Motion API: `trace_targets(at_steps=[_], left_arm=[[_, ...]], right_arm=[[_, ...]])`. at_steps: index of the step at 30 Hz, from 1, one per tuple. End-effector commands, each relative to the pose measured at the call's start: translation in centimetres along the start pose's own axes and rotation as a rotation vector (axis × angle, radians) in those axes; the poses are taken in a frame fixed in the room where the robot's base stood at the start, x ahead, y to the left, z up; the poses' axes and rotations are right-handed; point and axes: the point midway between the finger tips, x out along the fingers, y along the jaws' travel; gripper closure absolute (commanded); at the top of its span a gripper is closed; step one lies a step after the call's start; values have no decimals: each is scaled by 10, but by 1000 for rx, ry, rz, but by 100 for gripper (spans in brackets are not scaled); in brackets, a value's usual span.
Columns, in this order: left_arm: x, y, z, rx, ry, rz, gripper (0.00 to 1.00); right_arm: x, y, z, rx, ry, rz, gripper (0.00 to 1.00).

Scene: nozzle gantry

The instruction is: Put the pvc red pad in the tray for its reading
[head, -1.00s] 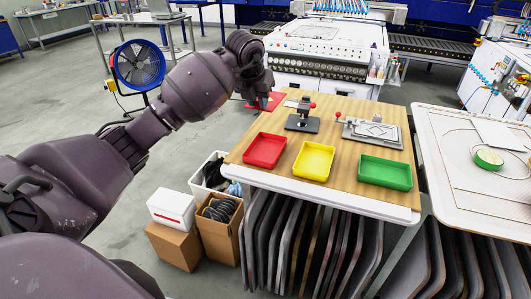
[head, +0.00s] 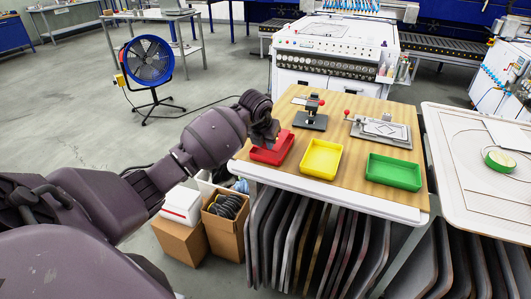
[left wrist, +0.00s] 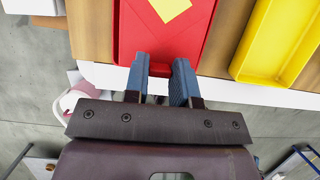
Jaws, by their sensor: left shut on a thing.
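My left gripper (head: 270,138) is at the red tray (head: 265,157), the leftmost of the trays along the front of the wooden table. In the left wrist view its fingers (left wrist: 159,80) are shut on the near end of the red pad (left wrist: 160,40), which has a yellow patch (left wrist: 171,8) on it. The pad lies over or inside the red tray; red on red hides their border, and I cannot tell whether it touches the tray floor. The yellow tray (head: 321,159) and green tray (head: 393,172) look empty. My right gripper is not in view.
Behind the trays stand a small gauge-like stand with a red knob (head: 311,116) and a metal plate fixture (head: 382,131). A white card (head: 298,100) lies at the back. Cardboard boxes (head: 222,226) stand on the floor beside the table.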

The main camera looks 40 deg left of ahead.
Motion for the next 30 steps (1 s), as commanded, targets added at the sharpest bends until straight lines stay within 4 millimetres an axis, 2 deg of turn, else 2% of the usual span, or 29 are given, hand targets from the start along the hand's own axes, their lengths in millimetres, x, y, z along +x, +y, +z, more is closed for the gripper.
trace_targets(at_steps=[4, 12, 19, 30], left_arm=[[9, 0, -4, 0, 1, 0, 100], [40, 0, -17, 0, 2, 0, 100], [40, 0, -17, 1, 1, 0, 100], [50, 1, -22, 0, 4, 2, 100]], right_arm=[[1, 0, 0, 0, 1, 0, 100], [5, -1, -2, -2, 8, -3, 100], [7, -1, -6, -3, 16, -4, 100], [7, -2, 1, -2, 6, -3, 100]])
